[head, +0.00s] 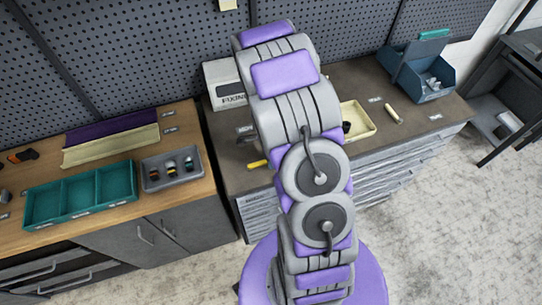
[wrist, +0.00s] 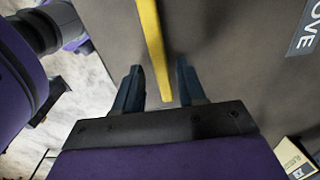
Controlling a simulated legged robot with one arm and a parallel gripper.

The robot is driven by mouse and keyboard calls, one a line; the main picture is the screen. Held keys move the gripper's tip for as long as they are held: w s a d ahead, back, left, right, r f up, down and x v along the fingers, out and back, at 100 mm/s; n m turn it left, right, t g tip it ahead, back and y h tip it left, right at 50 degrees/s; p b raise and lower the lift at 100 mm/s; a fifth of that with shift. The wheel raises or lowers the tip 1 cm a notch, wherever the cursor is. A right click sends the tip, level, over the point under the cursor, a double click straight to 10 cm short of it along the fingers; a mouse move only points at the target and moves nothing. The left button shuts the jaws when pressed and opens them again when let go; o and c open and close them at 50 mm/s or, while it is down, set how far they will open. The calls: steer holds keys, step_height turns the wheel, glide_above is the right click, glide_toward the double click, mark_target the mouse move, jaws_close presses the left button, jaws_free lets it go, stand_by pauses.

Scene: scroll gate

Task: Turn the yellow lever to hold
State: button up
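The yellow lever (wrist: 153,45) runs down from the top edge of the wrist view. Its free end lies between the two dark blue fingers of my gripper (wrist: 159,72). Gaps show on both sides of the lever, so the gripper is open and not touching it there. Whether the lever is at finger depth or below is unclear. In the head view a short piece of the yellow lever (head: 257,164) shows left of my arm, over the grey bench. My arm hides the gripper and the rest of the lever there.
A dark grey panel with a partly cut-off label reading "OVE" (wrist: 305,35) lies behind the lever. On the grey bench are a "FIXIN" box (head: 224,88), a cream tray (head: 361,126) and a blue bin (head: 432,92). A teal tray (head: 82,195) and a grey tray (head: 172,170) sit on the wooden bench.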

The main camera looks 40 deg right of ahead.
steer(key=shift+d+r, duration=0.2)
steer(key=shift+d, duration=0.3)
steer(key=shift+d+r, duration=0.2)
steer(key=shift+r, duration=0.1)
step_height(320, 180, up, 16)
steer(key=a+p, duration=0.1)
steer(key=shift+a+r+p, duration=0.2)
steer(key=shift+a+p, duration=0.1)
steer(key=shift+p, duration=0.05)
steer(key=shift+d, duration=0.1)
